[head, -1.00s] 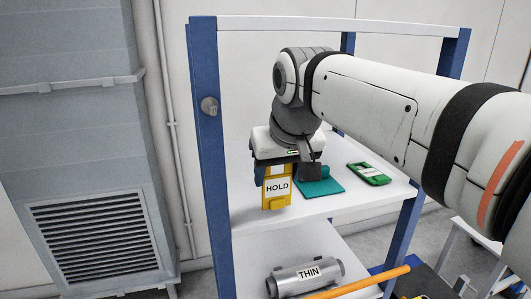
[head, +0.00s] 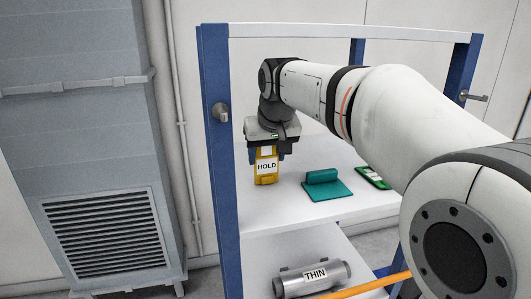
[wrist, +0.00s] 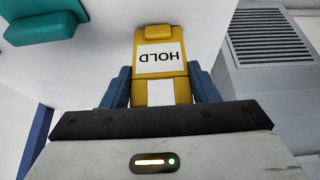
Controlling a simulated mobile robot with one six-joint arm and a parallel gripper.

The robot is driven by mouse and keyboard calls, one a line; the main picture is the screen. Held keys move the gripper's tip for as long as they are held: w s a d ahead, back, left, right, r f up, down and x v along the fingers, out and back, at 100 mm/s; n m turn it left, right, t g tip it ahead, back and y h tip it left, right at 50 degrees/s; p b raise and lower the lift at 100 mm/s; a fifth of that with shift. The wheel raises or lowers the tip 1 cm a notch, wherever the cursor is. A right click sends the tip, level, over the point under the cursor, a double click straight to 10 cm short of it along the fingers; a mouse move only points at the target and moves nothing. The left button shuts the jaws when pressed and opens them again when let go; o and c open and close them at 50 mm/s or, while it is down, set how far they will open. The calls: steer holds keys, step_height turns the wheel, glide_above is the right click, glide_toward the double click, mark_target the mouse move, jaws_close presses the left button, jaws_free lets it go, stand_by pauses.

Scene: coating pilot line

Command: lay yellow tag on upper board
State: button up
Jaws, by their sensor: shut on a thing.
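The yellow tag (head: 266,172) has a white label reading HOLD. It is upright at the left of the rack's upper board (head: 270,214). My gripper (head: 266,155) is above it, shut on its upper part, with a blue finger on each side. The wrist view shows the tag (wrist: 158,88) between the two blue fingers (wrist: 160,90). The tag's lower end is at or close to the board; I cannot tell whether it touches.
A teal piece (head: 328,190) with a raised block lies to the right on the upper board. A green tag (head: 372,177) lies beyond it, partly behind my arm. A grey roll marked THIN (head: 313,278) is on the lower shelf. A blue post (head: 219,140) stands close left.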

steer(key=shift+s, duration=0.1)
steer(key=shift+f, duration=0.2)
steer(key=o, duration=1)
steer(key=shift+r, duration=0.55)
steer(key=s+d, duration=0.1)
steer(key=s, duration=0.3)
steer(key=s+d+b, duration=0.1)
steer(key=s, duration=0.3)
steer(key=s+d, duration=0.1)
steer(key=s, duration=0.3)
steer(key=shift+d+r, duration=0.25)
steer(key=shift+d, duration=0.05)
